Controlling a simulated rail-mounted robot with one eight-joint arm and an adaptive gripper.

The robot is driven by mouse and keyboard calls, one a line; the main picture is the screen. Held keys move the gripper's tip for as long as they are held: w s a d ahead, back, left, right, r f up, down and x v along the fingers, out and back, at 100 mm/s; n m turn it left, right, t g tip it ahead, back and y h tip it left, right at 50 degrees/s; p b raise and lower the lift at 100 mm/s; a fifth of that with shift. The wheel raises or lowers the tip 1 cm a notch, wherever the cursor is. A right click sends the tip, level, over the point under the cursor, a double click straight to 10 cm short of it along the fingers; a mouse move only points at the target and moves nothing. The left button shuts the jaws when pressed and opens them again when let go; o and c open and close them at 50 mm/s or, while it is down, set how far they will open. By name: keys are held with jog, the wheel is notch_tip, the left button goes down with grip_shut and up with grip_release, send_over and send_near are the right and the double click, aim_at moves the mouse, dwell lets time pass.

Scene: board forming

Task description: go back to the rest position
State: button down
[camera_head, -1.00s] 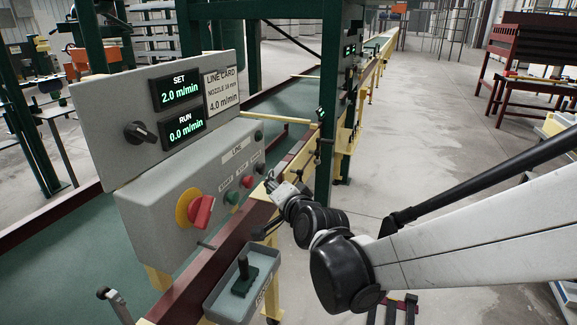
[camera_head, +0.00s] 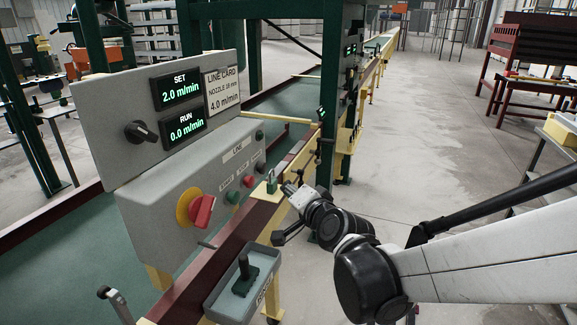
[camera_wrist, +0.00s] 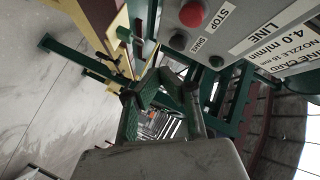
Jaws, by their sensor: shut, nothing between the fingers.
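My gripper (camera_head: 287,188) is at the end of my white arm, in the middle of the head view. It is shut and empty, just right of the grey control box (camera_head: 160,220) and close to the conveyor's near rail. No contact with the box or rail can be made out. In the wrist view, its body fills the bottom middle, and the red stop button (camera_wrist: 191,13) and a label panel show beyond it, at the upper right.
The control box carries a red switch (camera_head: 202,211) and displays reading 2.0 and 0.0. A green post (camera_head: 327,150) stands beyond my gripper. The concrete floor (camera_head: 430,130) to the right is open.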

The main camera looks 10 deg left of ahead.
jog(key=s+d+f+n+g+h, duration=0.1)
jog(key=s+d+n+g+h, duration=0.1)
jog(key=s+d, duration=1)
jog(key=s+d+f+n+g+h, duration=0.2)
jog(key=s+d+h, duration=0.4)
jog(key=s+d, duration=0.6)
jog(key=d+n+g, duration=0.1)
jog(key=d+g, duration=0.1)
jog(key=d, duration=0.3)
jog(key=shift+s+d+f+b, duration=0.15)
jog(key=shift+s+f+b, duration=0.15)
jog(key=shift+s+b, duration=0.1)
